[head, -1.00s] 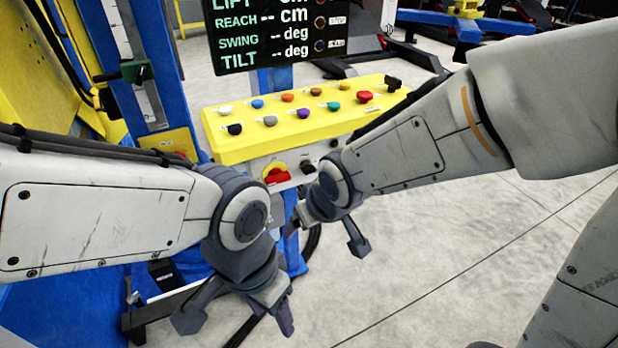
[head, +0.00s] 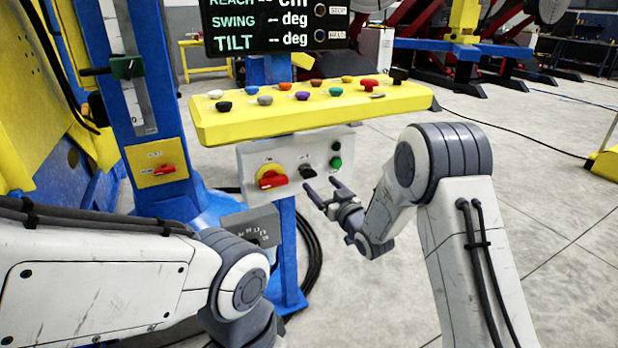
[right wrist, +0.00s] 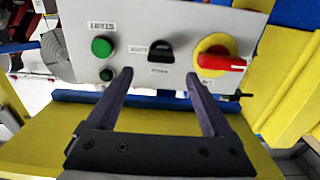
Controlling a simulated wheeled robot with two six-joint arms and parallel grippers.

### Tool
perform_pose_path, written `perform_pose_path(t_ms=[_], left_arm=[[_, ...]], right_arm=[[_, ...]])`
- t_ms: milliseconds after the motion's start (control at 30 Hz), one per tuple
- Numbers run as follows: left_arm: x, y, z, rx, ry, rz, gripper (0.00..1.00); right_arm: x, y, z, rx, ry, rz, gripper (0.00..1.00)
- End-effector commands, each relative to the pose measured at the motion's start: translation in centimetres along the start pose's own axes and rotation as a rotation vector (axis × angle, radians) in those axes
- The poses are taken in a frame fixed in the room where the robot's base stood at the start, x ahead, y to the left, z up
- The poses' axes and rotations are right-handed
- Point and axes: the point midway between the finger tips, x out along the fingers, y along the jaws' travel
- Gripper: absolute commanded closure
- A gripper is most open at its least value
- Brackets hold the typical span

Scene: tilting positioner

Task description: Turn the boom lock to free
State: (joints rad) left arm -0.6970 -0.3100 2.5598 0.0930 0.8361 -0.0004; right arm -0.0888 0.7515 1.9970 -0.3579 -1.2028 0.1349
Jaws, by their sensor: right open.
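A grey switch panel (head: 258,160) hangs under the yellow console. It carries a red rotary handle on a yellow disc (head: 271,177), a black selector knob (head: 307,171) and green buttons (head: 336,162). A red handle (head: 164,170) also sits on a yellow plate on the blue column. The labels are too small to tell which is the boom lock. My right gripper (head: 321,186) is open and empty, in front of the panel near the black knob. In the right wrist view the black knob (right wrist: 160,50) shows beyond and between its fingers (right wrist: 160,75). My left fingers are out of view.
The yellow console (head: 300,112) with several coloured knobs overhangs the panel, below a black display (head: 275,27). A grey marked plate (head: 254,226) is on the blue post below, close to my left wrist.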

Motion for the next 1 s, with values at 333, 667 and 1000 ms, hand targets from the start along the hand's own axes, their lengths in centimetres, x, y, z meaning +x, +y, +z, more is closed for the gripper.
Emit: perform_pose_path(t_ms=[333, 667, 1000], left_arm=[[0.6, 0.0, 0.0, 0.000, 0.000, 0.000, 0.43], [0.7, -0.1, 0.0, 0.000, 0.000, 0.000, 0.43], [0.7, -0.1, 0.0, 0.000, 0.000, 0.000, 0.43]], right_arm=[[6.2, -0.1, 0.1, -0.001, 0.000, -0.001, 0.15], [8.0, -0.1, 0.1, 0.000, -0.002, 0.000, 0.15], [8.0, -0.1, 0.1, 0.000, -0.002, 0.000, 0.69]])
